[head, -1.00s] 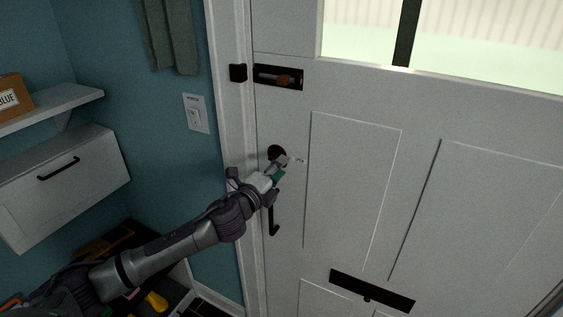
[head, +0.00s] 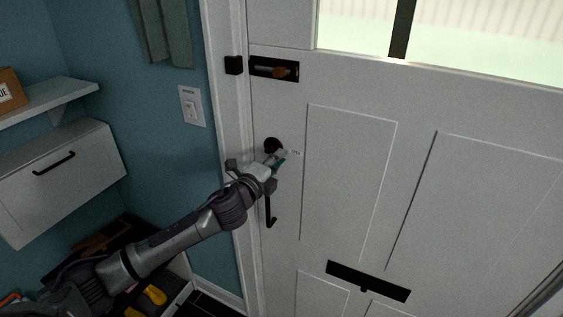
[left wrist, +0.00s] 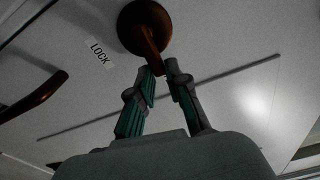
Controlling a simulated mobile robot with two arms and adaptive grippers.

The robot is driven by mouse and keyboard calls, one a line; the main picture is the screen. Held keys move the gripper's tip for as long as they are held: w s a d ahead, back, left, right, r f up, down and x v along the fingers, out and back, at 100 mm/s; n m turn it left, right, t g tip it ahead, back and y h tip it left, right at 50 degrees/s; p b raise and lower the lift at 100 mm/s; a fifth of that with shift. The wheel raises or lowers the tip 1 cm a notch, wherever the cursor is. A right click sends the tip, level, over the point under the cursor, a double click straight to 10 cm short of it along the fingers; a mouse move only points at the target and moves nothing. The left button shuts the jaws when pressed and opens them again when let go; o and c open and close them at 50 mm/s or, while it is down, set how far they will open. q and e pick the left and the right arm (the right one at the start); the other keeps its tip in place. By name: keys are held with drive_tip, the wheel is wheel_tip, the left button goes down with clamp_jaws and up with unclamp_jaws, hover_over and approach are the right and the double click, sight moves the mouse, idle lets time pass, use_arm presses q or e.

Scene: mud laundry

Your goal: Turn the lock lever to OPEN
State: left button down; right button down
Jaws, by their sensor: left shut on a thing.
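The lock is a dark round rose (head: 272,145) on the white door, above the door handle. In the left wrist view the rose (left wrist: 145,25) is brown, and its lever (left wrist: 153,58) runs down between my fingertips. A "LOCK" label (left wrist: 100,53) is on the door beside the rose; I see no "OPEN" wording in this wrist view. My left gripper (head: 276,160) is at the lock, and its fingers (left wrist: 161,72) are shut on the lever's end. In the head view the gripper hides most of the lever. My right gripper is not in view.
A black door handle (head: 269,208) hangs just below my left gripper. A slide bolt (head: 274,69) is higher on the door, and a black mail slot (head: 368,281) is lower.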

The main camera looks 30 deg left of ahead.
use_arm(q)
drive_tip(key=shift+r+n, duration=0.15)
drive_tip(key=shift+n, duration=0.75)
drive_tip(key=c, duration=1.2)
unclamp_jaws()
drive_tip(key=shift+o, duration=0.2)
drive_tip(key=s+d+h, duration=0.1)
drive_tip(key=s+d, duration=0.1)
drive_tip(key=s, duration=1.1)
drive_tip(key=shift+s+m, duration=0.15)
drive_tip(key=shift+m, duration=0.25)
drive_tip(key=shift+d, duration=0.1)
